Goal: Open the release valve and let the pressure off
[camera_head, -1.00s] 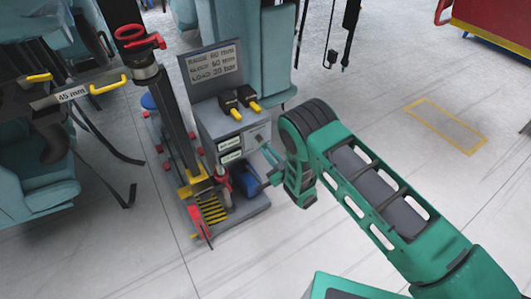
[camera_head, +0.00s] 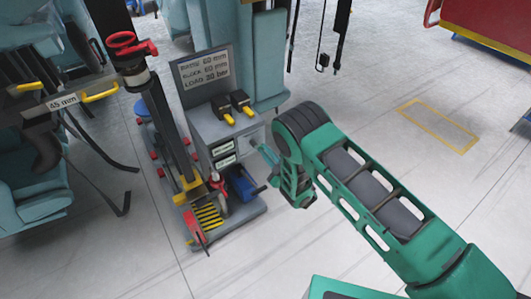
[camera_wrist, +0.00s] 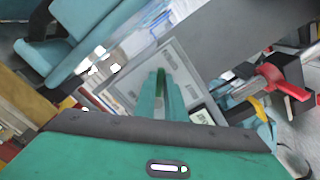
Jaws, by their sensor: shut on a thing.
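The pump stand has a grey cabinet (camera_head: 222,133) with a sign plate (camera_head: 204,70) reading about base 60 mm, block 60 mm and load 20 bar. My gripper (camera_head: 260,148) reaches the right side of the cabinet from the right, and my arm partly hides that spot. In the wrist view my gripper's fingers (camera_wrist: 164,100) are shut on a narrow dark-green part, which I take to be the release valve (camera_wrist: 160,80), in front of a light grey plate (camera_wrist: 182,60). The fingers hide most of it, so its angle cannot be told.
A dark upright post (camera_head: 165,125) with a red handle (camera_head: 122,42) stands left of the cabinet. A blue part (camera_head: 241,183) and a red lever (camera_head: 195,228) sit low on the stand.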

